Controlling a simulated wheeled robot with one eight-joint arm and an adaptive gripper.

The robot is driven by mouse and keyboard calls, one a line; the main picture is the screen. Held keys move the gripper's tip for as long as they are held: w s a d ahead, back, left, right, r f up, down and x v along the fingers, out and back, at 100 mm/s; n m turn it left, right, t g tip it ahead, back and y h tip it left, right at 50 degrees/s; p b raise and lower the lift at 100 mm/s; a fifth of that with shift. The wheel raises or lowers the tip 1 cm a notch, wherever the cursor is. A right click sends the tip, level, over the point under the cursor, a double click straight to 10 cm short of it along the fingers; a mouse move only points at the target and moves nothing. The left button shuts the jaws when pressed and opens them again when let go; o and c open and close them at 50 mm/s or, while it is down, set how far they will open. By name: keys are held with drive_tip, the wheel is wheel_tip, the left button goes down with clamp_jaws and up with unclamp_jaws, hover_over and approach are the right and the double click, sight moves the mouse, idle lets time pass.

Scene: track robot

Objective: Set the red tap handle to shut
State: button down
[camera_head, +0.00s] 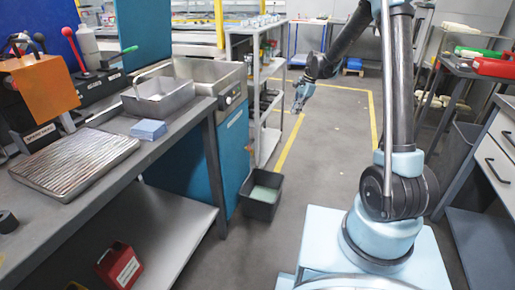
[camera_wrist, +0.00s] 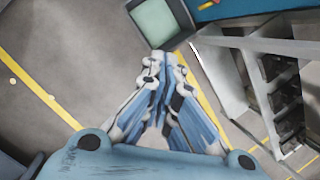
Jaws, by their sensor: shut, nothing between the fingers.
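A red-tipped lever (camera_head: 68,34) stands up steeply, leaning left, from a dark labelled unit on the left bench in the head view. It looks like the red tap handle, but I cannot read its label or tell its setting. A similar lever with a green tip (camera_head: 129,50) lies closer to level beside it. My gripper (camera_head: 302,96) hangs over the aisle floor, well to the right of the levers and apart from them. In the wrist view my gripper (camera_wrist: 165,64) is shut and empty. No red handle shows in that view.
A dark bin (camera_head: 261,207) sits on the floor. Shelving (camera_head: 259,75) stands behind it.

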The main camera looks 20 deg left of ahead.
sight(249, 148)
drive_tip(key=a+f+m, duration=0.1)
drive_tip(key=a+f, duration=0.9)
drive_tip(key=f, duration=0.2)
drive_tip(key=a+f+m+g, duration=0.1)
drive_tip(key=a+f+m, duration=0.1)
drive_tip(key=a+f, duration=0.8)
drive_tip(key=shift+w+f+y, duration=0.2)
drive_tip(key=shift+f+y, duration=0.1)
drive_tip(key=shift+f, duration=1.4)
drive_tip(key=shift+d, duration=0.1)
